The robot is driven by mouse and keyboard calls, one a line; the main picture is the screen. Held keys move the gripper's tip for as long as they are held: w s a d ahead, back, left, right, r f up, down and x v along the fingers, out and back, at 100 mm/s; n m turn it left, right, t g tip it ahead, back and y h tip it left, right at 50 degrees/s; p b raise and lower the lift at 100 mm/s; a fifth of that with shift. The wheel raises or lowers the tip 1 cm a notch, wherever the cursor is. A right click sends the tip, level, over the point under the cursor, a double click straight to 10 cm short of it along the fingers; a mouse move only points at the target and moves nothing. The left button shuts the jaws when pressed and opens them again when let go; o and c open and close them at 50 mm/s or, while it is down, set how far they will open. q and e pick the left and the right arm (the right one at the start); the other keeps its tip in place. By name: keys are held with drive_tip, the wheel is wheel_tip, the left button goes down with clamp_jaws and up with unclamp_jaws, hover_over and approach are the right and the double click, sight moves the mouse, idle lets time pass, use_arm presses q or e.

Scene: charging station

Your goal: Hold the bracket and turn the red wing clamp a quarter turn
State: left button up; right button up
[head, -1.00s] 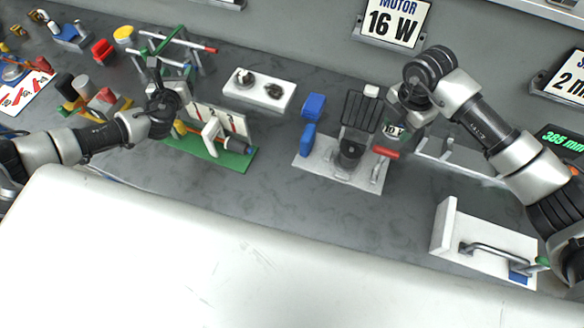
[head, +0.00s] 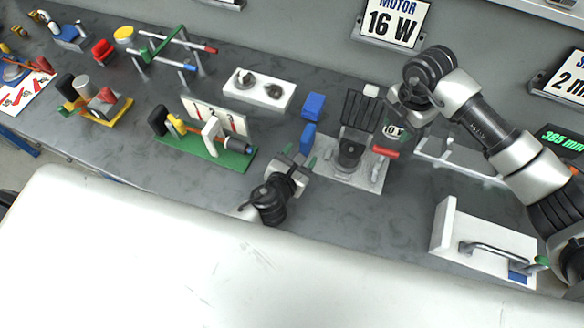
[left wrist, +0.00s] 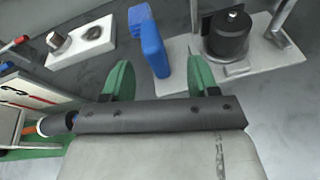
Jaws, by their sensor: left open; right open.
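The fixture stands on a pale plate (head: 372,180), with a dark round part (head: 349,153) on it. A blue piece, apparently the bracket (head: 308,137), stands upright at its left edge. In the left wrist view the bracket (left wrist: 165,72) is ahead between the fingertips; contact cannot be told. My left gripper (head: 297,160) is open, just in front of the bracket. A red bar, apparently the red wing clamp (head: 385,152), is at the fixture's right side. My right gripper (head: 393,130) is open just above the clamp; its fingertips are partly hidden.
Another blue block (head: 313,105) stands behind the bracket. A green-based fixture (head: 190,153) is to the left, and a white block with two knobs (head: 260,90) behind. A white box with a handle (head: 480,240) is at right. The bench front (head: 390,225) is clear.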

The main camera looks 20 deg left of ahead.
sight(303, 150)
use_arm(q)
drive_tip(key=s+f+n, duration=0.1)
drive_tip(key=s+a+f+n+y, duration=0.1)
drive_tip(key=shift+s+f+n+g, duration=0.1)
drive_tip(key=shift+f+n+g, duration=0.15)
drive_tip(key=shift+n+g, duration=0.15)
drive_tip(key=x, duration=1)
drive_tip(key=shift+w+a+f, duration=0.15)
drive_tip(key=shift+w+f, duration=0.1)
drive_tip(key=shift+w, duration=0.05)
